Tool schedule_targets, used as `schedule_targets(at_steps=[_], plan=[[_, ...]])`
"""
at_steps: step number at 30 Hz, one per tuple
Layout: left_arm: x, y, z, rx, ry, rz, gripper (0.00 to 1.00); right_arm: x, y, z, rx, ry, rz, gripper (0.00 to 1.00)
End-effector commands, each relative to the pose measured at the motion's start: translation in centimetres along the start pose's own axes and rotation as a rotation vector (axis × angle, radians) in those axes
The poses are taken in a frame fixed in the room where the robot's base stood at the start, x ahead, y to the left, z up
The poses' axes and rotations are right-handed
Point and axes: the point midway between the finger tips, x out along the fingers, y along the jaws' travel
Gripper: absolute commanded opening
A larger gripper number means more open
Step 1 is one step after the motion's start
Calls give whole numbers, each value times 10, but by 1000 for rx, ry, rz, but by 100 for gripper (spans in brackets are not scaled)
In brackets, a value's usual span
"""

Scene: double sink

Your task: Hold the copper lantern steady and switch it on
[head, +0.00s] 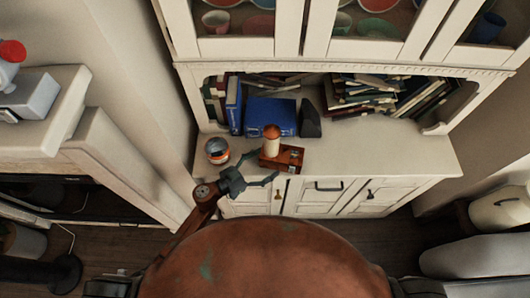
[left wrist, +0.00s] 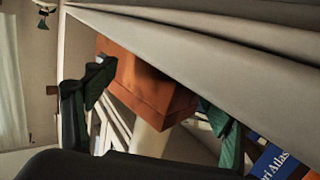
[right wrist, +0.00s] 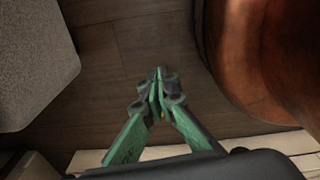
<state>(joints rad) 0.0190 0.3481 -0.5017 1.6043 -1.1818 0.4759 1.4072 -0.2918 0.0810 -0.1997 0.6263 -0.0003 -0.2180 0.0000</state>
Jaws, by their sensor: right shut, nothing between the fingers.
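What looks like the copper lantern (head: 272,142) stands upright near the front edge of the white cabinet counter. It has a copper-brown box base and a cream cylinder with an orange top. My left gripper (head: 262,169) is open just left of and in front of it. In the left wrist view, turned upside down, the brown base (left wrist: 150,85) shows between the two spread fingers, with the cream cylinder partly hidden below it. I cannot tell whether a finger touches it. My right gripper (right wrist: 160,80) is shut and empty above the dark floor, away from the lantern.
A round orange-and-grey object (head: 217,150) stands left of the lantern. A blue book (head: 270,116) and a dark block (head: 310,118) stand behind it. The counter right of the lantern is clear. A grey upholstered piece (right wrist: 35,60) borders the floor near my right gripper.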

Motion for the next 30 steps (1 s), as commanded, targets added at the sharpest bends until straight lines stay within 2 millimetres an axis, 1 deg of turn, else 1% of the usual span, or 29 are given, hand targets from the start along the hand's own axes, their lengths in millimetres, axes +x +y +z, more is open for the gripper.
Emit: schedule_targets(at_steps=[3,11,30], plan=[[3,0,0,-1,0,1,76,-1,0,4,0,-5,0,0],[4,1,1,-1,0,1,75,-1,-1,15,3,-20,-1,0],[3,0,0,-1,0,1,31,-1,-2,12,2,-16,-1,0]])
